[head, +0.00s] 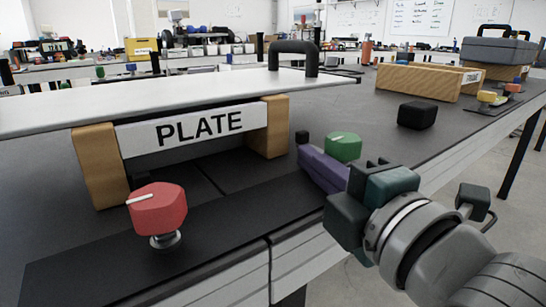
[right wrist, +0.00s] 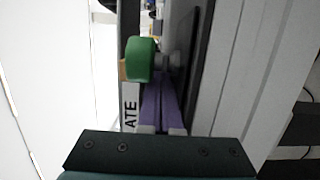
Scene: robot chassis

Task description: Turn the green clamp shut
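The green clamp (head: 343,147) is a round knob at the front edge of the bench, right of the plate stand. A short pale line marks its top. In the right wrist view the green clamp (right wrist: 140,60) sits on a grey stem, ahead and slightly left of my fingers. My right gripper (head: 312,160) has purple fingers reaching in from the right, just in front of the knob. Its fingers (right wrist: 160,92) lie close together with nothing visible between them. Whether they touch the clamp is unclear. My left gripper is not in view.
A red knob (head: 157,209) with a white line stands at the front left. A white board (head: 180,92) rests on wooden blocks with a PLATE sign (head: 195,130). A black block (head: 417,115) lies behind the green clamp. A wooden tray (head: 418,82) stands further back right.

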